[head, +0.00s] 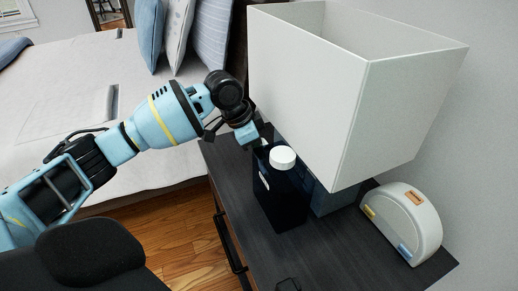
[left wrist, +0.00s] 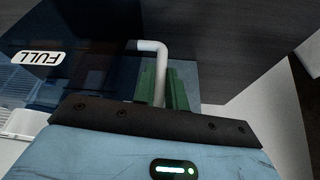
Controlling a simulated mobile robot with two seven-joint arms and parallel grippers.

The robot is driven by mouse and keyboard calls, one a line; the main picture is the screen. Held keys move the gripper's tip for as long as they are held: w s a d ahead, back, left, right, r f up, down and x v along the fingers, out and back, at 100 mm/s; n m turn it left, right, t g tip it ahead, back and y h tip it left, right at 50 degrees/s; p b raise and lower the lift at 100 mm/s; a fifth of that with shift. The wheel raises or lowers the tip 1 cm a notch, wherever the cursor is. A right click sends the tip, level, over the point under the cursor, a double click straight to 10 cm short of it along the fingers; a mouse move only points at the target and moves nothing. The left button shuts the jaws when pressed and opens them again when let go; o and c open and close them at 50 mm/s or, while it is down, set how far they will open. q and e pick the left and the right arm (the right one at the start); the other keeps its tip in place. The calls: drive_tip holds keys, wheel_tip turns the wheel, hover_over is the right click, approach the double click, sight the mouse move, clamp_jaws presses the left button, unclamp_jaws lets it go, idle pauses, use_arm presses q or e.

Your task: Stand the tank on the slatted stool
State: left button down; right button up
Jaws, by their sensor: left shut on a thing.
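The tank (head: 279,198) is a dark blue, see-through container with a white cap (head: 283,158). It stands upright on a dark wood-topped cabinet. My left gripper (head: 262,143) is at the tank's top, behind and left of the cap, and is shut on the tank; its fingertips are mostly hidden. In the left wrist view the tank's dark blue wall (left wrist: 95,25) carries a white FULL label (left wrist: 39,58), with a pale bent tube (left wrist: 158,70) and green ridged pieces (left wrist: 177,90) nearby. I cannot make out a slatted stool. My right gripper is out of view.
A large white lampshade (head: 310,95) overhangs the cabinet (head: 343,250) close behind the tank, above a blue base (head: 333,198). A white half-round device (head: 408,222) stands at right. A bed (head: 75,80) lies at left; wood floor (head: 165,225) shows between.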

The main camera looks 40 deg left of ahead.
use_arm(q)
drive_tip(key=c, duration=1.4)
unclamp_jaws()
drive_tip(key=shift+f, duration=0.1)
drive_tip(key=shift+c, duration=0.2)
drive_tip(key=p+v, duration=0.1)
drive_tip(key=v, duration=1.1)
drive_tip(key=shift+p, duration=0.4)
